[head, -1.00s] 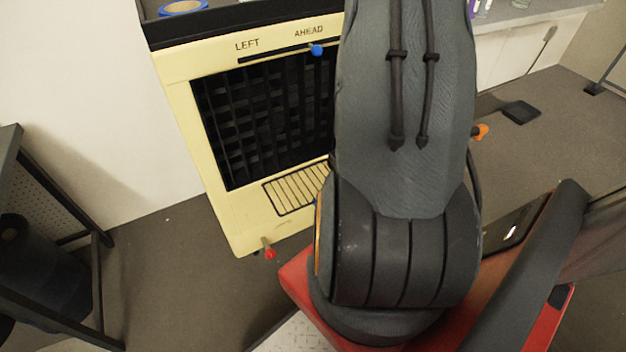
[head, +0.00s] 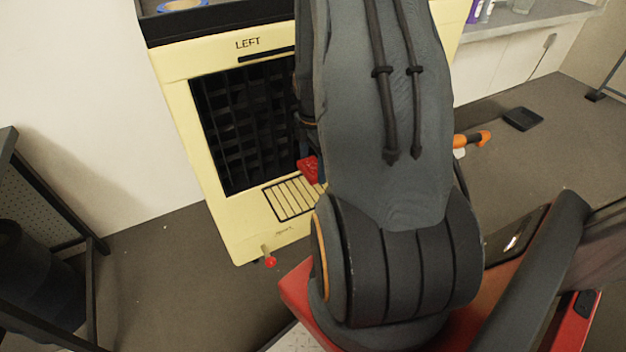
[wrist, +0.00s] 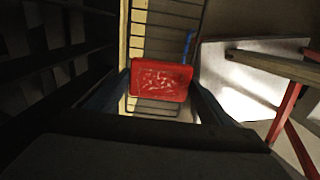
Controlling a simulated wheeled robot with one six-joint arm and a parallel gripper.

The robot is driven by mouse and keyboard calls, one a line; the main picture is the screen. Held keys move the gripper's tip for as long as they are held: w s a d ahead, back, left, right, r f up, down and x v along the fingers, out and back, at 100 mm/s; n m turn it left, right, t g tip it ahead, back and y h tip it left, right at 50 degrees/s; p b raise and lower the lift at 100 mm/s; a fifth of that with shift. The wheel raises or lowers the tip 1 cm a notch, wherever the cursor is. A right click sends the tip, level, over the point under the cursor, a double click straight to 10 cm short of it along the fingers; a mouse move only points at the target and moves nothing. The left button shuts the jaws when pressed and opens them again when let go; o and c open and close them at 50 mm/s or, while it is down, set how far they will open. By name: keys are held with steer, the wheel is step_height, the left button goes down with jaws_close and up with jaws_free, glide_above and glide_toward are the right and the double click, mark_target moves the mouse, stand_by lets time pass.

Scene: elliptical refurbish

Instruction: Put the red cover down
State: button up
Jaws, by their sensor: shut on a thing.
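The red cover (wrist: 160,82) is a small red block with raised marks on its face. In the wrist view it sits between the two fingers of my gripper (wrist: 160,88), which are shut on it. In the head view a part of the red cover (head: 309,170) shows at the left edge of my arm, in front of the yellow cabinet (head: 182,110), near its dark grid opening and slatted panel. My arm hides the rest of it and most of the gripper.
A slatted panel (head: 290,199) is low on the cabinet front. A red-tipped lever (head: 270,261) sticks out at its bottom edge. A dark-framed table (head: 60,225) stands at the left. Brown floor (head: 165,270) is clear between them.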

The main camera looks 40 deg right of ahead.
steer(key=shift+f, duration=3.4)
steer(key=shift+f, duration=0.15)
steer(key=o, duration=1.3)
steer(key=shift+c, duration=0.2)
